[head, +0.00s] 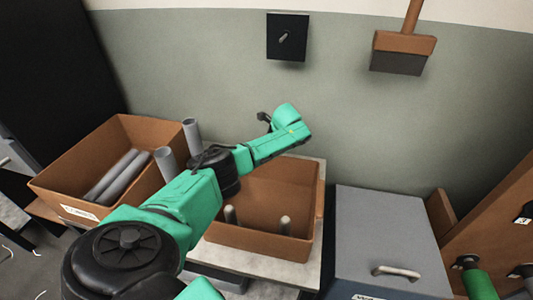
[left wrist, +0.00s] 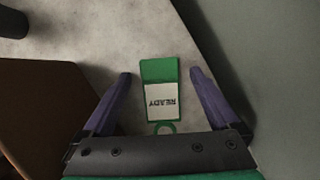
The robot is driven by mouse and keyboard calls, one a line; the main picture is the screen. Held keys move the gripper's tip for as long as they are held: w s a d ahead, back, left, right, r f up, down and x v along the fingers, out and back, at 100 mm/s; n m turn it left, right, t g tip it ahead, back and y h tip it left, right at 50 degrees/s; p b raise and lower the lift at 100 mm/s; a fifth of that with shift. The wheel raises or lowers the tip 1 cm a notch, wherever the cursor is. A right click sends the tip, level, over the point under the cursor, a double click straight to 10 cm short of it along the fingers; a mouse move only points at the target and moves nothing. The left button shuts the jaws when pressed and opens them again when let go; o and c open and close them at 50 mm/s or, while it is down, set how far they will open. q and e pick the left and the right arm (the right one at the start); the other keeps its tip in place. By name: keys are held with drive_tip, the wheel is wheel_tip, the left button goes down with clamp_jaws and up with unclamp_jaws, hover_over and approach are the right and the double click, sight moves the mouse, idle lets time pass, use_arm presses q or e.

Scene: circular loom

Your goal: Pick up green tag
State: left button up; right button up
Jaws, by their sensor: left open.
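The green tag (left wrist: 160,95) lies flat on a pale mottled surface (left wrist: 115,40) in the left wrist view. It has a white label reading "READY", upside down in this view, and a small ring at its near end. My left gripper (left wrist: 160,73) is open, with one purple finger on each side of the tag and clear gaps between. I cannot tell how high the fingers are above the surface. In the head view my left arm reaches toward the back wall; its fingertips and the tag cannot be made out there. My right gripper is not in view.
A brown bin (head: 60,185) with grey tubes stands at the left. Another brown bin (head: 260,243) with pale pegs sits under my arm. A grey box (head: 385,230) with a handle is on the right. A brown edge (left wrist: 40,115) borders the surface in the wrist view.

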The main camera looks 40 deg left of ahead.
use_arm(q)
drive_tip(key=shift+r, duration=0.15)
drive_tip(key=shift+c, duration=1.2)
drive_tip(key=c, duration=1.2)
wheel_tip(320, 180, up, 3)
drive_tip(key=shift+w+f+p, duration=0.1)
drive_tip(key=shift+p, duration=0.4)
wheel_tip(320, 180, up, 7)
drive_tip(key=shift+r+p, duration=0.1)
drive_tip(key=shift+p, duration=0.35)
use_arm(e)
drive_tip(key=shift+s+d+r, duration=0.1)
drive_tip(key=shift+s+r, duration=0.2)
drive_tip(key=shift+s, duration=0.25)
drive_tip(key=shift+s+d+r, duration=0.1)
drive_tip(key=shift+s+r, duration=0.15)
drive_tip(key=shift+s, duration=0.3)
